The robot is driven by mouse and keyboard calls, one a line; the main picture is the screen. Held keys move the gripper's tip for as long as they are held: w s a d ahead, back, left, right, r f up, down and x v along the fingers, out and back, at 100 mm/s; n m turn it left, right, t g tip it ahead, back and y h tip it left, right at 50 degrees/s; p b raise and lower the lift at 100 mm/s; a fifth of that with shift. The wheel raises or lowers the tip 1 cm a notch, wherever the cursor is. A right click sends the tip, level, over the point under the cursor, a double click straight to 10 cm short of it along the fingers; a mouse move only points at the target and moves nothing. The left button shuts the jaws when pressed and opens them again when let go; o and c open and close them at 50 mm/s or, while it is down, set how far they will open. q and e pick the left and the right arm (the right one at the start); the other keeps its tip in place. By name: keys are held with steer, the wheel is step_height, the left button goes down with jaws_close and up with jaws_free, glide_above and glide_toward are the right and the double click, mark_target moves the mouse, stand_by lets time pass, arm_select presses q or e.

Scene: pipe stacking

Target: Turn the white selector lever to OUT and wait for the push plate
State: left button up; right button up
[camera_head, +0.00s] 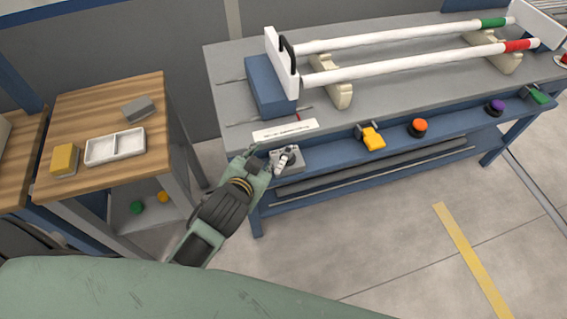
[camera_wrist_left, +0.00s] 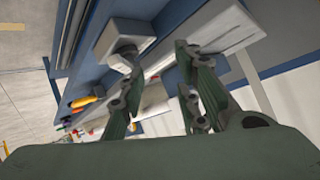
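The white selector lever (camera_head: 281,163) sits on a small grey box (camera_head: 290,161) on the blue front rail of the bench. My left gripper (camera_head: 254,162) is just left of the lever. In the left wrist view, its fingers (camera_wrist_left: 158,82) are apart with nothing clearly between them, and the grey selector box (camera_wrist_left: 124,38) is beyond the left finger, which partly hides the lever. I cannot tell whether they touch. The white push plate (camera_head: 277,55) stands upright on a blue block (camera_head: 268,88) at the pipes' left ends. My right gripper is not in view.
Two white pipes, one green-ended (camera_head: 400,36) and one red-ended (camera_head: 415,67), lie on cream supports. A yellow lever (camera_head: 372,138), orange button (camera_head: 418,127) and purple button (camera_head: 496,106) line the rail. A wooden table (camera_head: 80,185) stands left.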

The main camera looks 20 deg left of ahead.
arm_select(q)
steer(key=w+d+r+m+t+h, duration=0.4)
steer(key=d+r, duration=0.2)
steer(key=r, duration=0.4)
steer(key=w+d+r+m+t+h, duration=0.3)
steer(key=w+d+r+m+t, duration=0.15)
steer(key=r, duration=0.55)
steer(key=s+d+r+m+g+h, duration=0.3)
steer(key=d+m+g+h, duration=0.2)
steer(key=d+m+h, duration=0.25)
steer(key=s+d+r+m+g+h, duration=0.4)
steer(key=d+m+g+h, duration=0.2)
steer(key=d+m, duration=0.25)
steer(key=m+g+y, duration=0.9)
steer(key=y, duration=1.1)
glide_above(281, 164)
steer(key=f, duration=2.1)
steer(key=shift+d+f+b, duration=0.25)
steer(key=shift+f+b, duration=0.05)
steer(key=shift+f, duration=0.1)
steer(key=shift+a+f, duration=0.15)
steer(key=shift+a, duration=0.15)
step_height(281, 164, down, 7)
steer(key=shift+f+p, duration=0.2)
steer(key=shift+p, duration=0.5)
